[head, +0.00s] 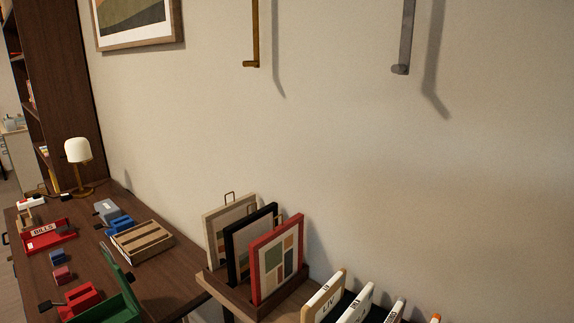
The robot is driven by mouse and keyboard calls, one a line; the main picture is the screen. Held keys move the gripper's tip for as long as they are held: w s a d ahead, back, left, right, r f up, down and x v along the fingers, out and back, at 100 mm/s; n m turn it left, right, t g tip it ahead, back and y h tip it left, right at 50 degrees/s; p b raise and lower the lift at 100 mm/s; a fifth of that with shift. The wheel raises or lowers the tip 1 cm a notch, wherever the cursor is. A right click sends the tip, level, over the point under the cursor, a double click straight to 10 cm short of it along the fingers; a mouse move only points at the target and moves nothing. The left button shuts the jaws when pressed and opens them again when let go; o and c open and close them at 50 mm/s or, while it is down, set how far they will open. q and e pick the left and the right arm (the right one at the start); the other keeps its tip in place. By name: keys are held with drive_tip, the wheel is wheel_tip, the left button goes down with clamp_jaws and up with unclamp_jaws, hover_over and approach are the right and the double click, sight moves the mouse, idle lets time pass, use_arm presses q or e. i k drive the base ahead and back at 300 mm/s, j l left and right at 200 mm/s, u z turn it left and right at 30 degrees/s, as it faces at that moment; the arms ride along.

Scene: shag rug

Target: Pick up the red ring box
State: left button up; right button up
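A small dull red box (62,274) sits on the dark wooden desk (180,283) at the lower left, just in front of a small dark blue box (57,257). A brighter red, block-like object (80,300) lies nearer, beside a green open box (118,306). Both red things are small here, and I cannot tell for sure which one is the ring box. Neither of my grippers shows in the head view.
A red tray labelled BILLS (48,236), a slatted wooden box (143,240) and a white lamp (78,150) crowd the desk. A rack of framed pictures (277,258) stands to its right, against the wall. Hooks (404,40) hang above.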

sight(63, 275)
drive_tip(key=u, duration=1.45)
drive_tip(key=z, duration=0.55)
drive_tip(key=i+j+z, duration=0.1)
drive_tip(key=z, duration=0.3)
drive_tip(key=j+z, duration=0.55)
drive_tip(key=z, duration=0.25)
drive_tip(key=j+z, duration=0.3)
drive_tip(key=j, duration=0.2)
drive_tip(key=k+j+z, duration=0.1)
drive_tip(key=j+z, duration=0.2)
drive_tip(key=j, duration=0.2)
drive_tip(key=k+j+z, duration=0.1)
drive_tip(key=j, duration=0.25)
drive_tip(key=k+j+z, duration=0.1)
drive_tip(key=j, duration=0.25)
drive_tip(key=k+j, duration=0.1)
drive_tip(key=j, duration=0.25)
drive_tip(key=z, duration=0.05)
